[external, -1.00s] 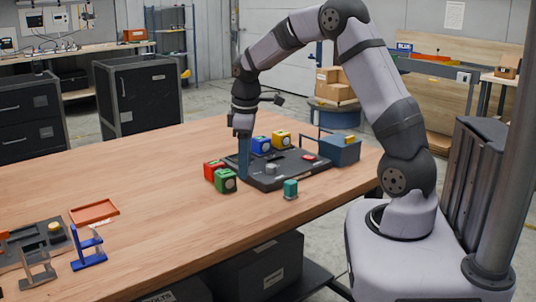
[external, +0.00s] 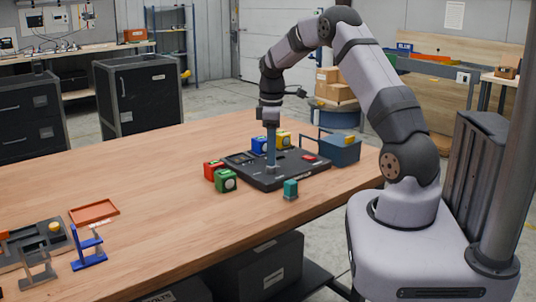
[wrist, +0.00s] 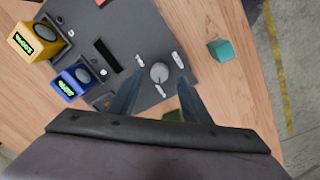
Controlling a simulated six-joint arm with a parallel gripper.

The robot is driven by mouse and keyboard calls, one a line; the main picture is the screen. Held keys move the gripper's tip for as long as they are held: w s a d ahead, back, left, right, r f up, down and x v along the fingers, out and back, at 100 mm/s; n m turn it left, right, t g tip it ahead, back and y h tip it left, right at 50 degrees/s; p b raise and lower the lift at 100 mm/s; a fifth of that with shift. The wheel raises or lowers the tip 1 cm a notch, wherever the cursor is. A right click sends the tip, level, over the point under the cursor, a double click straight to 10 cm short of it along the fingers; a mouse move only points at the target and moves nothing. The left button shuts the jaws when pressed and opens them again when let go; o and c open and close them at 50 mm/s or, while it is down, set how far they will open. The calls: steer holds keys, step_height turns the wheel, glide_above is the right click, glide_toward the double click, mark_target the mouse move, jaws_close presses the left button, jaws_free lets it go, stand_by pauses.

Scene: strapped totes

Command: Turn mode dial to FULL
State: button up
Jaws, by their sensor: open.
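The mode dial (wrist: 159,72) is a round grey knob on a dark panel (external: 287,178), with small white labels around it in the wrist view. The label text is too small to read. The panel also shows in the wrist view (wrist: 147,28). My gripper (external: 271,166) points down over the panel at the dial. In the wrist view its two fingertips (wrist: 160,82) are apart, one on each side of the dial. I cannot tell whether they touch it.
A red button (external: 310,157) sits on the panel. A teal block (external: 290,188) stands in front, a blue-grey box (external: 341,150) to the right. The table's left middle is clear.

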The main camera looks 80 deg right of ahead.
mark_target(271, 168)
steer(key=shift+d+f+p, duration=0.1)
steer(key=shift+f+p, duration=0.2)
steer(key=shift+f, duration=1.25)
steer(key=c, duration=1)
steer(key=shift+c, duration=0.2)
